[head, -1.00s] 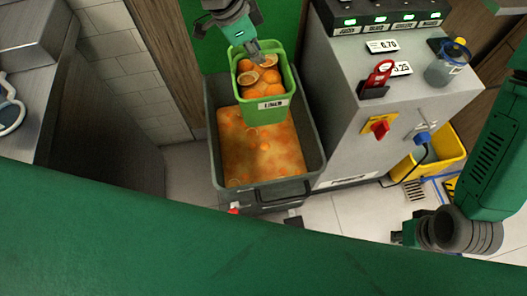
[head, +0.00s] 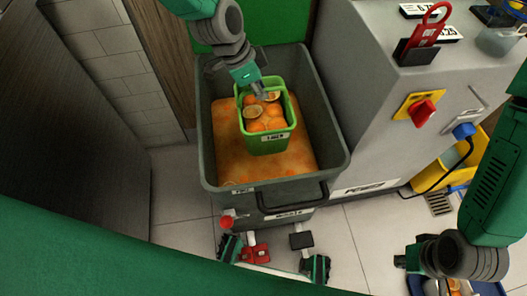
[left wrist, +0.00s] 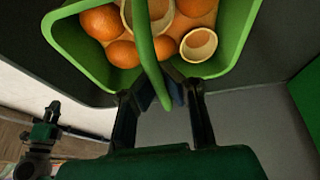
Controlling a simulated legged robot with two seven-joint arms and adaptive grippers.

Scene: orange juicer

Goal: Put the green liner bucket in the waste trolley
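The green liner bucket (head: 268,142) holds orange halves and whole-looking oranges. In the head view it is upright, within the rim of the grey waste trolley (head: 335,155), above or on the orange waste; contact cannot be told. My left gripper (head: 262,93) is at its top from behind. In the left wrist view the bucket (left wrist: 75,45) fills the top, and its handle (left wrist: 152,60) runs between the fingers of my left gripper (left wrist: 165,98), which appear closed on it. My right gripper (head: 402,261) is at the lower right, away from the bucket; its fingers are unclear.
The grey juicer cabinet (head: 380,130) with a red switch (head: 421,110) stands close right of the trolley. A yellow bucket (head: 432,172) is beside it. A tiled wall (head: 110,60) is at left. Clear tiled floor (head: 180,200) lies left of the trolley.

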